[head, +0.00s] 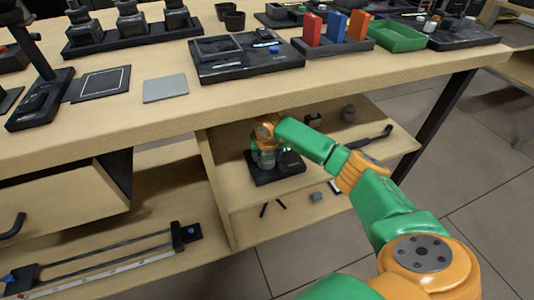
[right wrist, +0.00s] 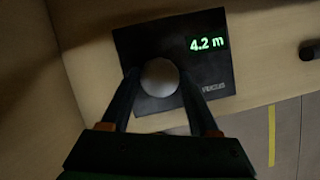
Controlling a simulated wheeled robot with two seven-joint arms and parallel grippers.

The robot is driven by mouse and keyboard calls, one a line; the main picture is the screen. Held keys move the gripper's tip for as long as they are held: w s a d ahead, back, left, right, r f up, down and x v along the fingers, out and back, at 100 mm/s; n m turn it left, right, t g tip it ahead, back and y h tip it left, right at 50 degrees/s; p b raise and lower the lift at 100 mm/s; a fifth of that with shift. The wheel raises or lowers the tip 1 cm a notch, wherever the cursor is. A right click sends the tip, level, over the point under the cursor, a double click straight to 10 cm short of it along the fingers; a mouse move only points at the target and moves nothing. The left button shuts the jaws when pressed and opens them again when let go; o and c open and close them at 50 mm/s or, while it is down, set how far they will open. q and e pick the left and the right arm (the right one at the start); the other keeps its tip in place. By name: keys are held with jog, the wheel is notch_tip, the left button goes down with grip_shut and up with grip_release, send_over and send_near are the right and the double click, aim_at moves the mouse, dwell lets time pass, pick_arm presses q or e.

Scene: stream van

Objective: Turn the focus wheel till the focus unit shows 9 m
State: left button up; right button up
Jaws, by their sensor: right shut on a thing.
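The focus unit (right wrist: 145,42) is a dark block on a wooden shelf, with a lit green display (right wrist: 207,45) reading 4.2 m. In the head view the focus unit (head: 290,168) sits on the shelf under the table top, partly hidden by my arm. The focus wheel (right wrist: 160,77) is a round grey knob on the unit. My right gripper (right wrist: 160,84) is shut on the wheel, one finger on each side of it. In the head view my right gripper (head: 266,158) reaches down over the unit. My left gripper is not in view.
The table top (head: 150,55) lies above the shelf, its front edge close over my arm. A wooden panel (head: 216,190) stands left of the unit.

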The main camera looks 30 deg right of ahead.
jog(key=m+g+h, duration=0.1)
jog(key=m, duration=0.3)
jog(key=shift+w+a+m, duration=0.1)
jog(key=shift+m, duration=0.3)
jog(key=shift+m+g+h+b, duration=0.3)
jog(key=shift+m+g, duration=0.1)
jog(key=shift+m, duration=0.5)
jog(key=o, duration=1.4)
jog(key=shift+c, duration=0.2)
